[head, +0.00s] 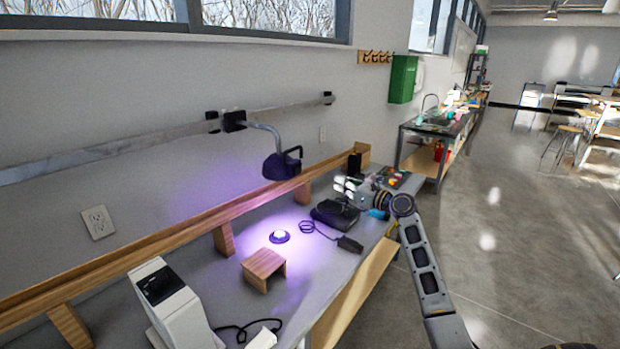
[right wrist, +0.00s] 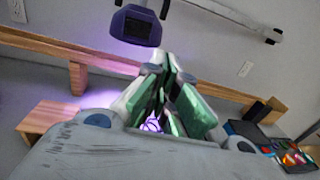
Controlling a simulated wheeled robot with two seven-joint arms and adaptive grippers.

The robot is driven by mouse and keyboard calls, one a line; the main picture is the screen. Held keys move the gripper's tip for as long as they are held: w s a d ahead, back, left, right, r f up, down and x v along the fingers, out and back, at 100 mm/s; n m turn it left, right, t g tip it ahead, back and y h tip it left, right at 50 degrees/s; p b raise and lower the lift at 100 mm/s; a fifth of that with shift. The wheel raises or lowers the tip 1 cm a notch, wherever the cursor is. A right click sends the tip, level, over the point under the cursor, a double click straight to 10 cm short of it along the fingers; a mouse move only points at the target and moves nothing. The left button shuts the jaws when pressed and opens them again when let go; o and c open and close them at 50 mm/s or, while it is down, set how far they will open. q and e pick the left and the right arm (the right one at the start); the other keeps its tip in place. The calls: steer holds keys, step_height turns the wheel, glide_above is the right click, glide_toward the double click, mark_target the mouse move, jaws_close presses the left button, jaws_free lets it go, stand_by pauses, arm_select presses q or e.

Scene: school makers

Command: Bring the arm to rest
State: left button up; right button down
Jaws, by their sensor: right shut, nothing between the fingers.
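My right arm comes in from the lower right of the head view and reaches over the workbench (head: 225,268). My right gripper (head: 342,188) is above the bench, near a black device (head: 336,214). In the right wrist view the right gripper (right wrist: 165,62) has its fingers together with nothing between them. My left gripper does not show in either view.
A purple lamp (head: 282,165) lights a small round object (head: 280,236) on the bench. A wooden block stand (head: 263,266) and a white machine (head: 172,305) stand nearer. A wooden shelf (head: 150,246) runs along the wall. Open floor (head: 530,240) lies to the right.

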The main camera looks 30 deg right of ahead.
steer(key=s+a+f+n+g, duration=0.4)
steer(key=s+a+f+n, duration=0.2)
steer(key=a+f+n, duration=0.4)
steer(key=s+a+f+n+g, duration=0.45)
steer(key=a+f+n, duration=0.3)
steer(key=f, duration=0.45)
steer(key=s+a+f+n+g+h, duration=0.2)
steer(key=s+a+n, duration=0.1)
steer(key=s+n, duration=0.4)
steer(key=s+a+f+n+g+h, duration=0.1)
steer(key=s+a+f+n+g, duration=0.25)
steer(key=s, duration=0.65)
steer(key=s+a+f+n+h, duration=0.2)
steer(key=s+a+n, duration=0.2)
steer(key=s+n, duration=0.35)
step_height(320, 180, down, 32)
steer(key=s+d+g, duration=0.1)
steer(key=s, duration=0.2)
steer(key=s+d+f, duration=0.2)
steer(key=s+f, duration=0.8)
steer(key=s, duration=0.1)
steer(key=s+d+f+g, duration=0.1)
steer(key=s+d+f, duration=0.2)
steer(key=s+f, duration=0.7)
steer(key=shift+s+f, duration=0.3)
steer(key=shift+s, duration=0.3)
